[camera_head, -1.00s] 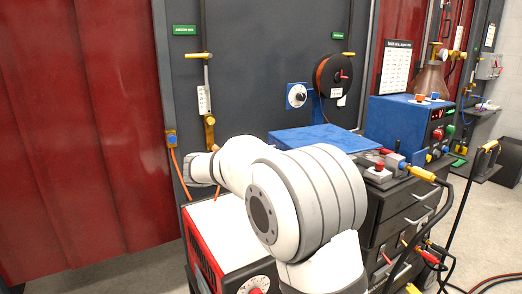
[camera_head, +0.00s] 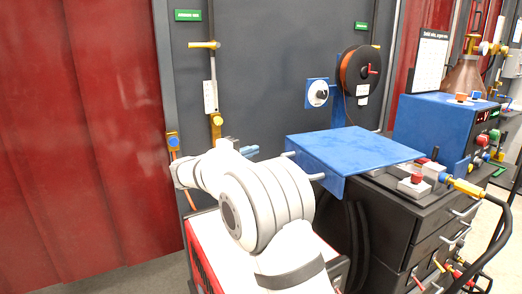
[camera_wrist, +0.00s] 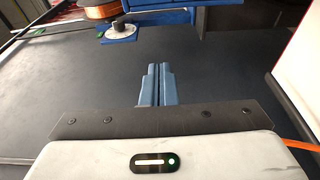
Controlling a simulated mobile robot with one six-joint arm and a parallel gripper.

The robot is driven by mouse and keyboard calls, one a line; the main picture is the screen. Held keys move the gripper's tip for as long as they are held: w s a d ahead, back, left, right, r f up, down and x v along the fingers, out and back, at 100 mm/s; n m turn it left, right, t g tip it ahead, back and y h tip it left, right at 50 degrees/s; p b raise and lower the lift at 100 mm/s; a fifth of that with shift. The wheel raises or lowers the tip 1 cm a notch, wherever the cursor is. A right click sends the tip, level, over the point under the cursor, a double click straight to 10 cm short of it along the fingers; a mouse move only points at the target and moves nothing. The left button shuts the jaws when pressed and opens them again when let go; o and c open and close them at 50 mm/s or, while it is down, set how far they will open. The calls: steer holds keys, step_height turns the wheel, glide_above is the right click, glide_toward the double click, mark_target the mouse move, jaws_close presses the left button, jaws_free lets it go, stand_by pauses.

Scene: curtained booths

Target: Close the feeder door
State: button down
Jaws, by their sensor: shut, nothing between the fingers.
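A flat blue panel (camera_head: 350,148), which looks like the feeder door, stands out level beside the dark wall, with two grey pins on its left edge. I cannot tell for sure that it is the door or how far open it is. My gripper (camera_head: 250,151) is just left of this panel, apart from it, partly hidden behind my arm. In the wrist view my gripper (camera_wrist: 159,70) is shut and empty, its blue-grey fingers together over a dark surface. Blue parts (camera_wrist: 165,17) lie beyond the fingertips at the top.
A wire spool (camera_head: 359,70) and a dial (camera_head: 317,93) are on the dark wall. A blue control box (camera_head: 430,125) stands on the dark drawer cabinet (camera_head: 400,225) at right. A white-and-red machine (camera_head: 205,250) is below my arm. A red curtain (camera_head: 80,140) hangs at left.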

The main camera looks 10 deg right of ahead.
steer(key=x, duration=0.9)
steer(key=shift+s+d, duration=0.2)
steer(key=shift+s, duration=0.85)
steer(key=shift+s+d, duration=0.2)
steer(key=shift+s, duration=0.85)
steer(key=shift+f+b, duration=0.1)
steer(key=shift+b, duration=0.3)
